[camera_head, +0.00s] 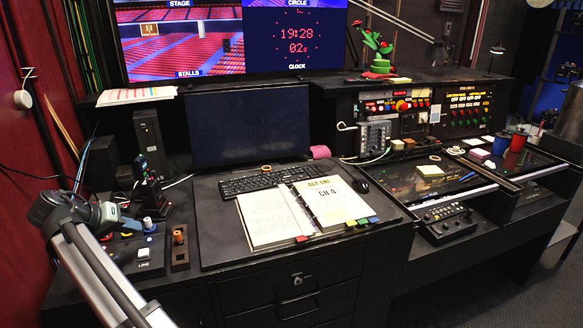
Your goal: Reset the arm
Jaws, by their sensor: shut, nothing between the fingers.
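My gripper (124,224) is at the left of the desk, at the end of my bent grey arm. It is shut and empty, small and dark in this view, and its fingertips are hard to make out. It hangs over or beside a black button box (140,262), which has a white button and a knob with a blue base. I cannot tell whether the gripper touches the box. My forearm hides part of the desk's left edge.
A small box with an orange-brown knob (179,237) stands right of the button box. A handset (146,178) stands behind. An open script binder (301,214), keyboard (268,180) and monitor (250,125) fill the middle. Control panels (463,111) stand at right.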

